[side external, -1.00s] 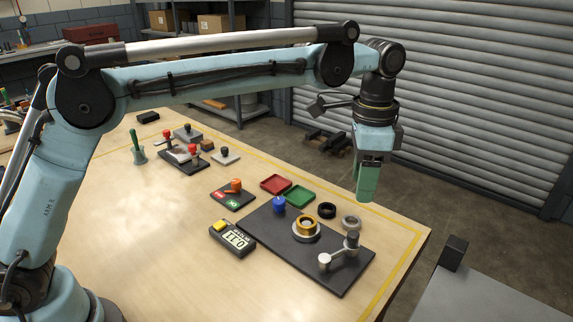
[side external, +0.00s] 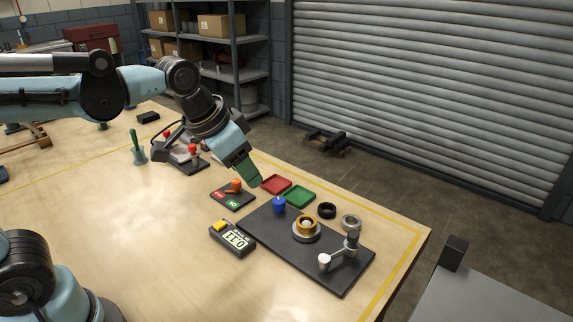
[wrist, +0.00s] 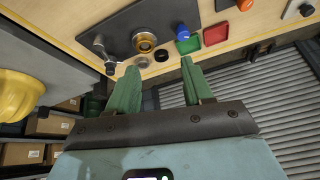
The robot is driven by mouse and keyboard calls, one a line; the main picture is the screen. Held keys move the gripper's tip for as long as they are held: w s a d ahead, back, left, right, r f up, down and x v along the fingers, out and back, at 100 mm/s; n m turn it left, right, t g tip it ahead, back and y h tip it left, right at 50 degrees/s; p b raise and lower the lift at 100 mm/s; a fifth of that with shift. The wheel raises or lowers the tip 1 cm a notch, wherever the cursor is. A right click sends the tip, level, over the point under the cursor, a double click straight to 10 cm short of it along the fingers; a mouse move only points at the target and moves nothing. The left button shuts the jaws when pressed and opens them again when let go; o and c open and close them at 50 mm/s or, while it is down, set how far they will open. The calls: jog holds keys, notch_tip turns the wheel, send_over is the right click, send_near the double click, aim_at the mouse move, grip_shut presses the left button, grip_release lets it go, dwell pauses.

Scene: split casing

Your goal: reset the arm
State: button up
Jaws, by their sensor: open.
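My gripper (side external: 250,178) has green fingers and hangs tilted above the table near the red tray in the side external view. In the wrist view my gripper (wrist: 158,80) shows its two green fingers spread apart with nothing between them. A black plate (side external: 285,240) on the wooden table carries a brass ring piece (side external: 306,226), a blue knob (side external: 278,205) and a crank lever (side external: 338,252). The plate also shows in the wrist view (wrist: 122,27).
A red tray (side external: 275,184), a green tray (side external: 299,196), a black ring (side external: 326,210) and a grey ring (side external: 350,222) lie behind the plate. The table's front left is clear.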

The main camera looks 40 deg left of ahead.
jog(key=s+a+f+n+t, duration=0.2)
jog(key=s+a+f, duration=0.1)
jog(key=s+f, duration=0.2)
jog(key=shift+a+n+y, duration=0.3)
jog(key=shift+a+n, duration=0.1)
jog(key=shift+s+r, duration=0.1)
dwell(0.9)
